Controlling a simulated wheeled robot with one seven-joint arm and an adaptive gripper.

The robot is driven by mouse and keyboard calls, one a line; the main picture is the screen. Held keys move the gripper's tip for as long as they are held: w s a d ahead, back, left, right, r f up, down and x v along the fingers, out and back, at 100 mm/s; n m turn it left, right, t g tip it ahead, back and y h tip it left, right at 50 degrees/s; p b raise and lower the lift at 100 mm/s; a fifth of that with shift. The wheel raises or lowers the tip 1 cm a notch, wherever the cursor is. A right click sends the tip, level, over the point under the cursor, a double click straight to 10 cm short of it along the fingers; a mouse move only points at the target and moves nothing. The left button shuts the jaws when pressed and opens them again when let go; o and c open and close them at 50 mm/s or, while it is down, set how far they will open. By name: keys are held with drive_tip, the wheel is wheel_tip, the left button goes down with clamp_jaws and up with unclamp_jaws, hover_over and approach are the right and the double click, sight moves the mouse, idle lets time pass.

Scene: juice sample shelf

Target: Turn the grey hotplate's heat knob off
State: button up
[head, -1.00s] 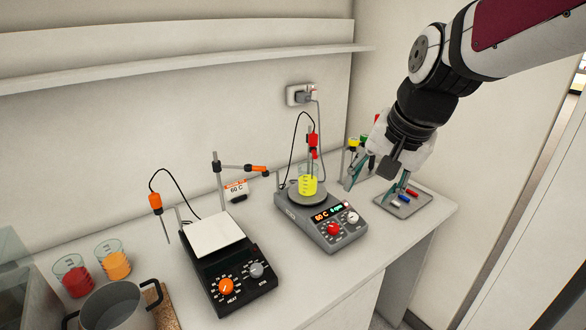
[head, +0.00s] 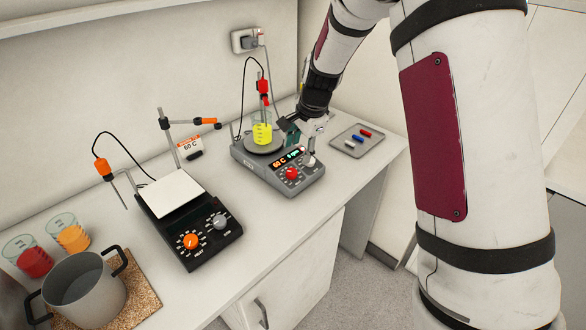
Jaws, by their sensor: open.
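The grey hotplate (head: 262,172) stands on the counter with a lit display reading 60 C. Its red knob (head: 291,173) is at the front, and a pale knob (head: 309,160) sits to the right of it. A beaker of yellow liquid (head: 262,133) is on its round plate, with a red-topped probe (head: 263,87) above it. My gripper (head: 304,137) is open, pointing down over the hotplate's right back part, close above the pale knob. It is apart from the red knob. One teal finger shows clearly; the other is partly hidden.
A black hotplate (head: 215,258) with an orange knob stands to the left. A pot (head: 88,290) and beakers of red (head: 33,262) and orange (head: 74,238) liquid are further left. A grey tray (head: 345,148) holds small coloured bars.

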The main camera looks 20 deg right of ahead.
sight(293, 171)
drive_tip(key=p+x, duration=0.1)
drive_tip(key=x, duration=0.9)
drive_tip(key=shift+f, duration=0.15)
drive_tip(key=shift+c, duration=0.6)
clamp_jaws()
